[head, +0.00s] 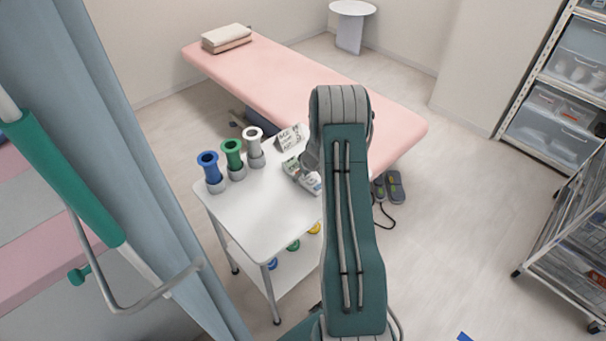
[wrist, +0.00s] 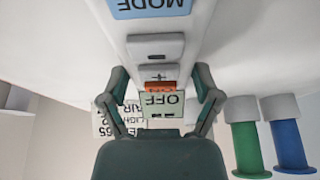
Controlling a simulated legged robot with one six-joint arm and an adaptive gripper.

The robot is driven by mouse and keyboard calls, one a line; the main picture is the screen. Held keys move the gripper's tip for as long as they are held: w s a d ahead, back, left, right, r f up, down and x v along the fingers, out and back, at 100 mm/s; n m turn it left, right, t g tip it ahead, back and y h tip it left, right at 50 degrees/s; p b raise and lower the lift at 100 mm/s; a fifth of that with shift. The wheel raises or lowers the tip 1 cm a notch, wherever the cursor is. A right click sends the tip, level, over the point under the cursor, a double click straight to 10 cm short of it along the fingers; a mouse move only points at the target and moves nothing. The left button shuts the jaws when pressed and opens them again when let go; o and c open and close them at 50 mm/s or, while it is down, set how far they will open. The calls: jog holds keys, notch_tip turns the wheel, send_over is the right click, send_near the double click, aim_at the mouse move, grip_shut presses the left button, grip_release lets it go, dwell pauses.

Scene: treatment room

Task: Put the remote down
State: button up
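The remote (head: 309,182) is pale, with a greenish display and a blue button, and shows beside my arm over the right part of the trolley top (head: 262,205). In the wrist view the remote (wrist: 157,47) runs from the top edge down between my fingers, with its OFF display toward my palm. My gripper (wrist: 161,82) has one finger on each side of it and looks closed on it. In the head view my arm hides most of the gripper. I cannot tell whether the remote touches the trolley top.
Blue (head: 209,167), green (head: 232,153) and white (head: 254,141) holders stand along the trolley's left and back. A printed sign (head: 290,138) stands behind the remote. A pink treatment bed (head: 300,85) lies beyond. A curtain (head: 130,150) hangs left. The trolley top's front is clear.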

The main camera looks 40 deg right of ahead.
jog(key=shift+o, duration=0.2)
jog(key=v, duration=1.2)
jog(key=s+a+r, duration=0.2)
jog(key=a+r, duration=0.8)
jog(key=s+a+r, duration=0.3)
jog(key=a+r, duration=0.7)
jog(key=s+a+r, duration=0.3)
jog(key=s+a, duration=0.3)
jog(key=s, duration=0.3)
jog(key=s+a+r+t, duration=0.1)
jog(key=s+a+r, duration=0.3)
jog(key=s, duration=0.6)
jog(key=shift+a+m, duration=0.4)
jog(key=shift+a, duration=0.7)
jog(key=shift+d, duration=0.1)
